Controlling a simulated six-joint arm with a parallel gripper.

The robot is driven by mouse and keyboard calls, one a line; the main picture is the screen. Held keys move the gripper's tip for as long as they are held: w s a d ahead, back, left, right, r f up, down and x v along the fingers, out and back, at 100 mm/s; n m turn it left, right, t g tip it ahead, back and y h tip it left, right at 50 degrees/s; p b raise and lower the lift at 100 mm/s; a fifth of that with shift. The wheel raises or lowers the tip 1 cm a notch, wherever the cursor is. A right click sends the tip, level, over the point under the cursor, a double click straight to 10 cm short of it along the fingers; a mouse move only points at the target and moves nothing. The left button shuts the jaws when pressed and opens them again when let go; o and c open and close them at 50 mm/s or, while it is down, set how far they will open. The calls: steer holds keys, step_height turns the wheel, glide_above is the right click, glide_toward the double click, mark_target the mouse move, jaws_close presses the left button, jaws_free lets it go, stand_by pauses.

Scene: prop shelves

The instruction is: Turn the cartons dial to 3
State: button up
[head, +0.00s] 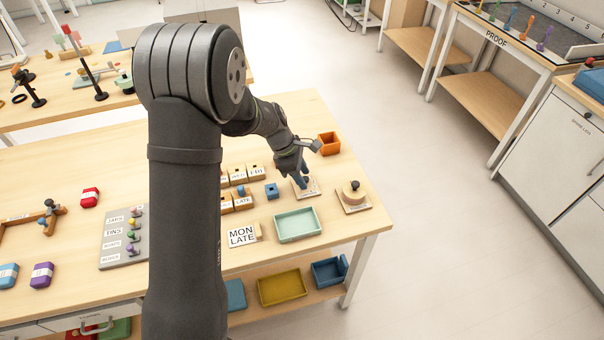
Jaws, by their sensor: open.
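My gripper (303,181) points down over a small pale plate (311,192) on the right part of the wooden table. Its jaws are open, and they hide most of what is on that plate. I cannot tell whether they touch it. To the right, a wooden plate (346,207) carries a round knob (353,187). A grey panel (112,261) on the left of my arm has white labels, among them one reading TINS, with small coloured knobs beside them. No label for cartons is legible, and no dial setting can be read.
Near my gripper are an orange bin (329,143), a small blue block (272,191), a mint tray (298,225), labelled wooden blocks (243,201) and a MON LATE sign (242,235). A yellow tray (282,287) sits on the shelf below. Floor to the right is clear.

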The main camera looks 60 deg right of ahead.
jaws_close()
steer(key=shift+m, duration=0.4)
steer(key=m, duration=0.1)
steer(key=m+y, duration=0.1)
steer(key=m, duration=0.1)
steer(key=shift+d+m+y, duration=0.25)
steer(key=shift+m+y, duration=0.15)
steer(key=m+y, duration=0.1)
steer(key=m, duration=0.1)
steer(key=m+y, duration=0.1)
steer(key=m, duration=0.2)
steer(key=shift+d, duration=0.2)
steer(key=m+y, duration=0.1)
steer(key=m, duration=0.3)
steer(key=shift+s+d+t, duration=0.1)
steer(key=shift+s+t, duration=0.05)
steer(key=shift+t, duration=0.25)
steer(key=m+t+y, duration=0.1)
steer(key=m, duration=0.2)
steer(key=shift+s+m, duration=0.15)
steer(key=shift+m, duration=0.15)
steer(key=m+t, duration=0.1)
steer(key=m, duration=0.2)
steer(key=m+t, duration=0.1)
steer(key=m, duration=0.2)
steer(key=shift+s+m+t+y, duration=0.2)
steer(key=shift+m+t+y, duration=0.1)
